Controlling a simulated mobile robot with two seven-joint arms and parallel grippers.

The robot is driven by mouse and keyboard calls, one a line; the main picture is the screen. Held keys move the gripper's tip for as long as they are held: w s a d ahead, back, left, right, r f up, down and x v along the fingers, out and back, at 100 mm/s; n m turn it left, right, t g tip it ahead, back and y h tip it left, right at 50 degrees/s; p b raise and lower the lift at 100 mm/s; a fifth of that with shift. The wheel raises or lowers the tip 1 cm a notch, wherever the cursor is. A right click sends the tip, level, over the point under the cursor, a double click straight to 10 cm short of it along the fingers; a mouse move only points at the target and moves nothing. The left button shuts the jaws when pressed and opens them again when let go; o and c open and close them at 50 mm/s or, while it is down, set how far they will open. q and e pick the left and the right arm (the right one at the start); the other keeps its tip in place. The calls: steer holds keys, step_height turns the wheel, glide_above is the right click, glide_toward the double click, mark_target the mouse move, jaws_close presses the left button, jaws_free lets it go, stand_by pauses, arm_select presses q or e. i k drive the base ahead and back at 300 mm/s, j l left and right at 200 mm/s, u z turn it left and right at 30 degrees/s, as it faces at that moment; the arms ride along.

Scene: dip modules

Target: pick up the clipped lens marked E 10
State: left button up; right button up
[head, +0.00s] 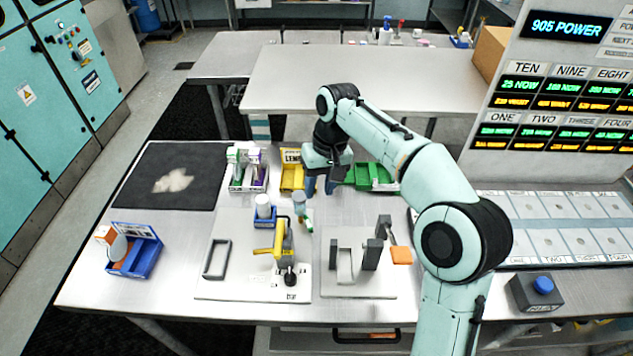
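My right gripper (320,186) points down over the table, just right of a yellow bin (291,178) whose label seems to begin "LEN". Its two blue fingertips are apart, with nothing visible between them. No clipped lens with a readable E 10 mark shows; the inside of the yellow bin is too small to make out, and the gripper stands close to its right side. A pale disc (118,247) with an orange part leans in a blue holder at the left of the table. My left gripper is not in view.
A green bin (371,175) stands right of my gripper, partly behind my arm. A bin with white bottles (246,178), a blue box with a white roll (264,211) and a yellow-handled clamp fixture (276,245) stand nearby. A black mat (137,181) lies back left.

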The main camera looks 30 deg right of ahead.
mark_target(117, 248)
steer(key=k+j, duration=0.8)
